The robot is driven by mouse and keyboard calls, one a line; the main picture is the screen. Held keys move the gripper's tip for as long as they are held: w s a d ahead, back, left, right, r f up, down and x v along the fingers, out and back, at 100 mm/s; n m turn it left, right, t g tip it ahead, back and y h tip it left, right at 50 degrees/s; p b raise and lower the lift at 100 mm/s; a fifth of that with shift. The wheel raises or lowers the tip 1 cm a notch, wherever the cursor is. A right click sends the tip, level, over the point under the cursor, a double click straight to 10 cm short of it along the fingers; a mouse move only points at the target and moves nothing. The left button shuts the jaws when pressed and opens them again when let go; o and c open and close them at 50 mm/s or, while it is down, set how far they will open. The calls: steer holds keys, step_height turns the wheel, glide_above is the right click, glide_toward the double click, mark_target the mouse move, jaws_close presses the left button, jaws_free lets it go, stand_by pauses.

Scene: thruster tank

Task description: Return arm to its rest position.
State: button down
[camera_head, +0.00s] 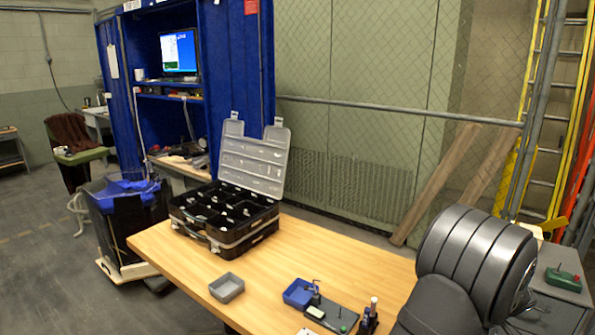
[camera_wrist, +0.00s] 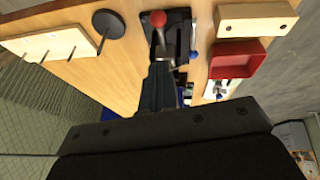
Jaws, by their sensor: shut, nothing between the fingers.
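My gripper (camera_wrist: 159,66) shows in the wrist view as a dark narrow pair of fingers pointing up the picture from the black wrist housing. The fingers are together and hold nothing. Their tips overlap the view of a dark lever fixture (camera_wrist: 178,37) with a red knob (camera_wrist: 157,18); I see no sign of contact. In the head view, my large dark grey arm link (camera_head: 470,252) covers the table's right end. My gripper cannot be made out there.
The wooden table (camera_head: 300,248) carries an open black organizer case (camera_head: 240,237), a grey tray (camera_head: 227,288) and a blue bin (camera_head: 298,293). The wrist view shows a red tray (camera_wrist: 237,60), a wooden block (camera_wrist: 256,19), a pegged board (camera_wrist: 48,42) and a dark disc (camera_wrist: 108,23). The table's middle is clear.

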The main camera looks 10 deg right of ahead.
steer(key=shift+w+a+r+n+g+h, duration=0.1)
steer(key=shift+w+a+r+g+h, duration=0.25)
steer(key=shift+w+a+g+h, duration=0.45)
steer(key=shift+w+a+r+n+g+h, duration=0.1)
steer(key=shift+w+a+r+g+h, duration=0.2)
steer(key=shift+w+a+g+h, duration=0.55)
steer(key=shift+w+a+r+n+g+h, duration=0.1)
steer(key=shift+w+a+r+g+h, duration=0.25)
steer(key=shift+w+a+g+h, duration=0.45)
steer(key=shift+w+a+f+g+h, duration=0.1)
steer(key=shift+w+a+g+h, duration=0.5)
steer(key=shift+g+h, duration=0.35)
steer(key=c, duration=0.8)
jaws_free()
steer(key=shift+a, duration=0.1)
steer(key=o, duration=0.8)
steer(key=w+a+f+n+g+h, duration=0.1)
steer(key=w+a, duration=0.1)
steer(key=a, duration=0.8)
steer(key=shift+w+n+h, duration=0.15)
steer(key=shift+n+h, duration=0.15)
steer(key=a+r+n+h, duration=0.15)
steer(key=a+h, duration=0.35)
steer(key=a, duration=0.9)
steer(key=x, duration=0.9)
steer(key=shift+w+d+f+n, duration=0.25)
steer(key=shift+f+n, duration=0.15)
steer(key=shift+n, duration=0.05)
